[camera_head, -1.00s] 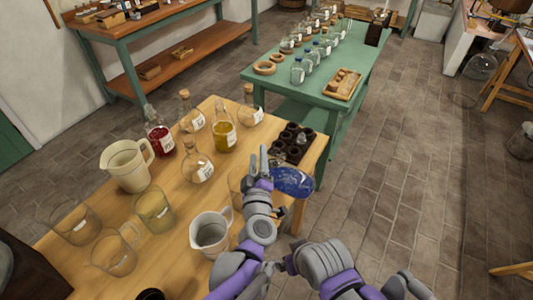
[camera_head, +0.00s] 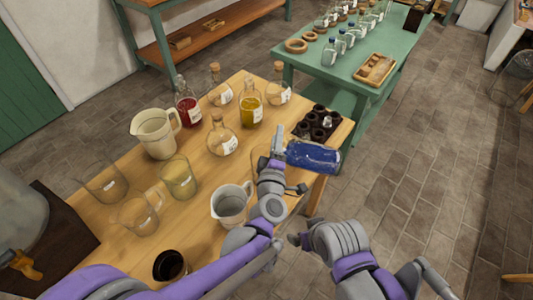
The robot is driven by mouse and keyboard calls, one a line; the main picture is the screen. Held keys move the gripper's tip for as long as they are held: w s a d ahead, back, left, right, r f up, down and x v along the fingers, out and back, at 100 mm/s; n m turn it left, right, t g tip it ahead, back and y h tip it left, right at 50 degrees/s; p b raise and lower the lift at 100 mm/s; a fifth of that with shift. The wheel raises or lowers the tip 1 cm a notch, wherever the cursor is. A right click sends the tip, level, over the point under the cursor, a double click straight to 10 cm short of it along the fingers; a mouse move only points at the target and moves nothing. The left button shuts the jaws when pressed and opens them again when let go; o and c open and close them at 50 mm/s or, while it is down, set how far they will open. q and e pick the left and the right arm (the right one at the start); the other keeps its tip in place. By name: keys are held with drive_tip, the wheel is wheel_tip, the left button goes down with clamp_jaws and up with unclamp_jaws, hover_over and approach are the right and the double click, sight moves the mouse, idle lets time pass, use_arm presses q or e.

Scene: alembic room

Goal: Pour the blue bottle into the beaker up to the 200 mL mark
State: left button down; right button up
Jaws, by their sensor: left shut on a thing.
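The blue bottle (camera_head: 314,157) is held nearly on its side above the right edge of the wooden table (camera_head: 85,218). My left gripper (camera_head: 277,150) is shut on it at the left end of the bottle. A clear glass vessel (camera_head: 257,160), perhaps the beaker, is mostly hidden behind the left gripper and arm. Other clear beakers stand at the left: one (camera_head: 104,184), one with yellowish content (camera_head: 179,177) and one with a handle (camera_head: 137,216). No graduation mark can be read. My right arm is at the lower right; its fingertips cannot be made out clearly.
A grey-white jug (camera_head: 231,204) stands close to my left arm, and a cream pitcher (camera_head: 155,133) farther left. Red (camera_head: 187,110) and yellow (camera_head: 250,112) bottles and corked flasks line the back. A dark rack (camera_head: 318,124) sits near the far right corner.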

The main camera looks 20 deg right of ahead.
use_arm(q)
drive_tip(key=shift+s+a+n, duration=0.1)
drive_tip(key=shift+n, duration=0.4)
idle(1.4)
drive_tip(key=shift+a+r+n, duration=0.1)
drive_tip(key=shift+a+n, duration=0.05)
drive_tip(key=shift+n, duration=0.65)
drive_tip(key=shift+a+r+n, duration=0.1)
drive_tip(key=shift+n, duration=0.7)
idle(3.7)
